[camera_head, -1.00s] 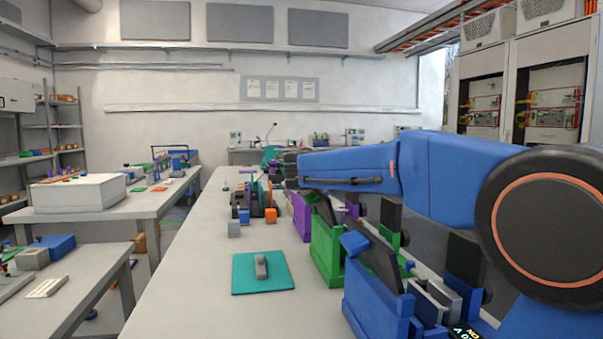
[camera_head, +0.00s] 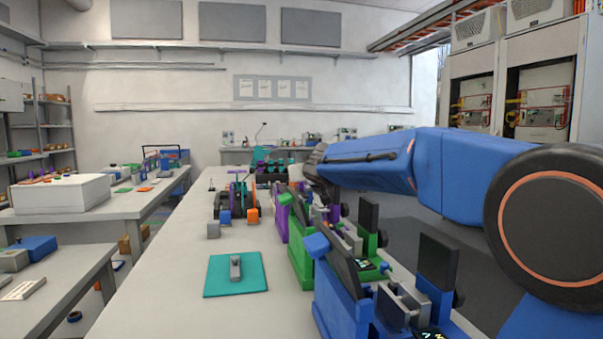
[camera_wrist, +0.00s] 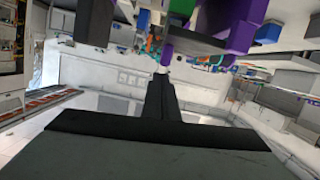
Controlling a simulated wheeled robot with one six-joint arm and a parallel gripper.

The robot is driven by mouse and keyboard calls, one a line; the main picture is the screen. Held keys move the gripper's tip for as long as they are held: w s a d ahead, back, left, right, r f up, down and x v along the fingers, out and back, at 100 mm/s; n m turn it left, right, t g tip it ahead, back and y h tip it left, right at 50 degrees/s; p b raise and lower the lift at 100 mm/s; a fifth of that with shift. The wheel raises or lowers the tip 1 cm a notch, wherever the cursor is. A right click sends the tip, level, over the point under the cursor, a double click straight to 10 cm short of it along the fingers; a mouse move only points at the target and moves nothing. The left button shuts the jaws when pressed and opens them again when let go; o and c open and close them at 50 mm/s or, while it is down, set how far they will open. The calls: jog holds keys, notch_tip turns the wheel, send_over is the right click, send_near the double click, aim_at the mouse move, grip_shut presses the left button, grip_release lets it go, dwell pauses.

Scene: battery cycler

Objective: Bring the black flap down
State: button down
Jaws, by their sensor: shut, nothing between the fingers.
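A row of fixtures stands along the right edge of the bench: a blue one (camera_head: 342,305), a green one (camera_head: 300,252) and a purple one (camera_head: 281,222). The blue one has a tilted black plate (camera_head: 341,262) with a blue end and an upright black flap (camera_head: 437,262). The green one has an upright black flap (camera_head: 368,215). My gripper (camera_head: 322,195) is near the purple fixture, its tips partly hidden. In the wrist view my gripper (camera_wrist: 162,92) is shut and empty, with a purple part (camera_wrist: 167,53) just beyond its tips. I cannot tell whether they touch.
A teal mat (camera_head: 222,285) with a small grey block (camera_head: 235,267) lies on the bench. The bench's left side is clear.

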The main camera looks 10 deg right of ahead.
jog(key=shift+d+f, duration=0.45)
jog(key=shift+d, duration=0.05)
jog(key=shift+f, duration=0.1)
dwell(0.3)
